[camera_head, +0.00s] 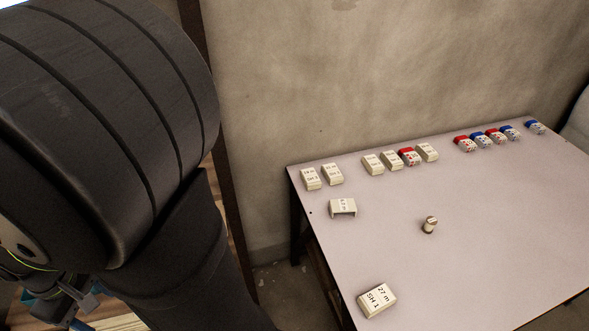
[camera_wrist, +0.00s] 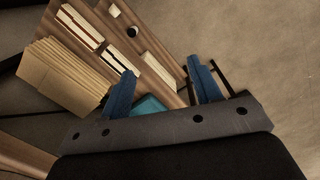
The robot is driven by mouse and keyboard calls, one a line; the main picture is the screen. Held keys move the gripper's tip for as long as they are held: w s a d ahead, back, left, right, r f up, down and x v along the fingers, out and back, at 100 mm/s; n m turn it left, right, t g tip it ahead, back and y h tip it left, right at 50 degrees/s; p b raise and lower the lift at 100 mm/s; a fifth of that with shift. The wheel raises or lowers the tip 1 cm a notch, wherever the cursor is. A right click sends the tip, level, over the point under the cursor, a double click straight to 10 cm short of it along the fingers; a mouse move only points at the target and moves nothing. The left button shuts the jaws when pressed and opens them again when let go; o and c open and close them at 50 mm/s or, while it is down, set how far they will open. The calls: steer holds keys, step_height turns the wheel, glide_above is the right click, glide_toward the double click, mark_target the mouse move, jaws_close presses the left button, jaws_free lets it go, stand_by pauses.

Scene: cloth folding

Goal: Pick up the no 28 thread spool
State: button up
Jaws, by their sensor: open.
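A small cream and brown cylinder that looks like a thread spool (camera_head: 429,225) stands upright on the pale table (camera_head: 480,200), right of the middle of the head view. Its number is too small to read. My gripper (camera_wrist: 164,82) is open, its two blue fingers wide apart with nothing held. Part of it shows at the lower left of the head view (camera_head: 82,308), well away from the table. The spool is not seen in the wrist view.
White labelled blocks, such as the "27 m SH 1" block (camera_head: 377,300), and red and blue ones (camera_head: 497,136) stand on the table, mostly along its back edge. A wooden tray (camera_wrist: 158,72), tan stack (camera_wrist: 62,75) and teal item (camera_wrist: 150,106) lie below my gripper.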

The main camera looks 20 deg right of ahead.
steer(key=w+d+f+m+h, duration=0.1)
steer(key=w+d+f+m, duration=0.25)
steer(key=d, duration=0.35)
steer(key=m+t+h, duration=0.2)
steer(key=m+t, duration=0.1)
steer(key=m, duration=1.7)
glide_toward(432, 221)
steer(key=x, duration=0.5)
steer(key=shift+w+d+f, duration=0.1)
steer(key=shift+w+d, duration=0.1)
steer(key=shift+d, duration=0.2)
steer(key=shift+a+x, duration=0.2)
steer(key=shift+x, duration=1.15)
steer(key=shift+a+x, duration=0.15)
steer(key=shift+x, duration=1.2)
steer(key=shift+s+f, duration=0.1)
steer(key=shift+s, duration=0.05)
steer(key=c, duration=1.1)
